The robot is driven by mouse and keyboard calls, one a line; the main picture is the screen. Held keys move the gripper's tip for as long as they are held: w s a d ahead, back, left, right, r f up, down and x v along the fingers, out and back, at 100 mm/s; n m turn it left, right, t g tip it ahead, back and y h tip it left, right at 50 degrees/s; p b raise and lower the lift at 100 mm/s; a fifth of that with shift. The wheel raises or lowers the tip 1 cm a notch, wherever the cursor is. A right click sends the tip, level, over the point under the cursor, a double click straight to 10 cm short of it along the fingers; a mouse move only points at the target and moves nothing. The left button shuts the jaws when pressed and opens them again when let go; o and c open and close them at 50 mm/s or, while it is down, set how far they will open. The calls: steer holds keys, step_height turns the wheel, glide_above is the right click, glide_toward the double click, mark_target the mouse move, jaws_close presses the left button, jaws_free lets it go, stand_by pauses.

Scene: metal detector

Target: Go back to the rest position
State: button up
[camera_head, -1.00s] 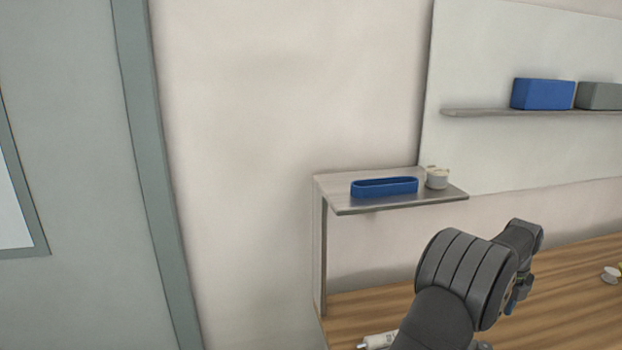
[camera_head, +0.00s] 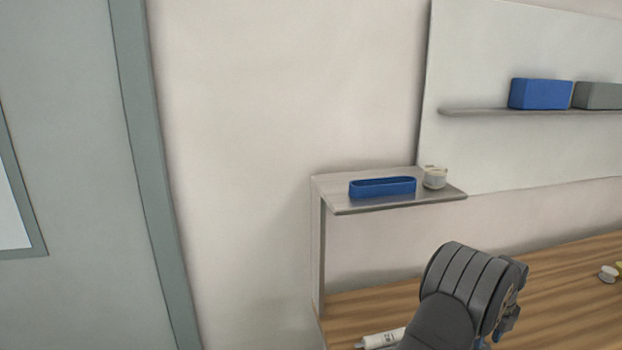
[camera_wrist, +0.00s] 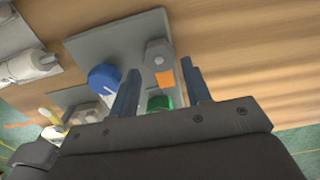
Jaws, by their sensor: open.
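My gripper (camera_wrist: 162,92) shows in the wrist view with its two fingers spread apart and nothing held between them. Beyond the fingers is a grey panel (camera_wrist: 98,48) on the wooden table, with a blue knob (camera_wrist: 104,78), a grey hexagonal piece (camera_wrist: 159,53) and an orange patch (camera_wrist: 165,78). A green round part (camera_wrist: 159,102) shows between the fingers, farther down. In the head view my arm is at the lower right, and the fingers are hidden or too small to tell.
A small raised shelf (camera_head: 335,189) holds a blue tray (camera_head: 382,187) and a whitish round item (camera_head: 435,178). A white tube (camera_head: 382,339) lies on the wooden table (camera_head: 560,290). A wall shelf (camera_head: 480,112) carries a blue box (camera_head: 541,94) and a grey box (camera_head: 598,96).

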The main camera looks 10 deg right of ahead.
step_height(320, 180, down, 2)
steer(key=shift+f, duration=0.1)
steer(key=shift+f+n, duration=0.1)
steer(key=shift+n, duration=0.2)
steer(key=n, duration=0.6)
steer(key=shift+d+n, duration=0.15)
steer(key=shift+n, duration=0.25)
steer(key=m, duration=0.6)
steer(key=shift+m, duration=0.4)
steer(key=shift+r+m, duration=0.3)
steer(key=shift+r, duration=2)
